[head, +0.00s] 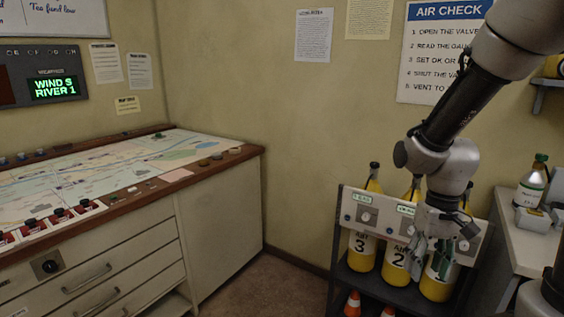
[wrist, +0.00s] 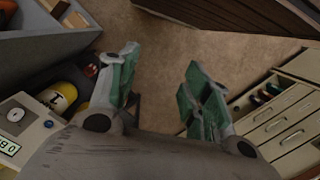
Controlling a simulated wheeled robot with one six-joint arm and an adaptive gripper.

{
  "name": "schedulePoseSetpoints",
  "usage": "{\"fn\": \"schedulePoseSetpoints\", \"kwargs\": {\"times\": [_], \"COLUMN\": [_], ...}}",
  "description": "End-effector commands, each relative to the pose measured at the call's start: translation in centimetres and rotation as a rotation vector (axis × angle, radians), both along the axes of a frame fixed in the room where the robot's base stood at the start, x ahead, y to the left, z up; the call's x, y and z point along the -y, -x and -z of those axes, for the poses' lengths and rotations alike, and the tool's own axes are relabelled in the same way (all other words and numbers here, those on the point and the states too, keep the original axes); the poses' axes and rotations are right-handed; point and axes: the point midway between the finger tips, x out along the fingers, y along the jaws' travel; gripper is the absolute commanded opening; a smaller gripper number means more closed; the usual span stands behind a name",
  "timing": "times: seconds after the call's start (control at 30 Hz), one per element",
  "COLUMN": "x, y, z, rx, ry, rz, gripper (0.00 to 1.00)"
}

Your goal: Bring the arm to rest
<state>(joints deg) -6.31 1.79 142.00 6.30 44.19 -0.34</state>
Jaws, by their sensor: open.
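My arm reaches in from the upper right of the head view and bends down at the elbow. My gripper (head: 425,258) hangs in front of the rack of yellow air cylinders, over the right part of the rack. In the wrist view my gripper (wrist: 165,85) has its two green-padded fingers spread apart. Nothing is between them; brown floor (wrist: 165,50) shows through the gap. In the head view the gripper partly hides the cylinder at the right (head: 437,285). I cannot tell whether it touches the rack.
The rack (head: 340,270) holds yellow cylinders behind a panel with dials, with orange cones (head: 352,303) below. A grey counter (head: 515,235) with a green-topped bottle (head: 533,180) stands at the right. A map console (head: 215,225) with drawers fills the left. Floor between is clear.

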Motion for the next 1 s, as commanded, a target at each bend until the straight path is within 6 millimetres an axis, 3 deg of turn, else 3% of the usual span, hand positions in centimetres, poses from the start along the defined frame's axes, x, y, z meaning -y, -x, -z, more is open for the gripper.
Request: {"fn": "schedulePoseSetpoints", "kwargs": {"times": [0.03, 0.2, 0.5, 0.7, 1.0], "x": [0.7, 2.8, 4.5, 4.8, 4.8], "y": [1.1, 4.6, 6.9, 7.4, 7.4], "z": [-2.4, -8.4, -15.3, -16.7, -16.6], "rx": [0.025, 0.124, 0.450, 0.520, 0.518], "ry": [0.007, 0.040, 0.054, 0.055, 0.056], "rz": [-0.007, -0.017, 0.027, 0.044, 0.047], "gripper": [0.49, 0.49, 0.49, 0.49, 0.49]}}
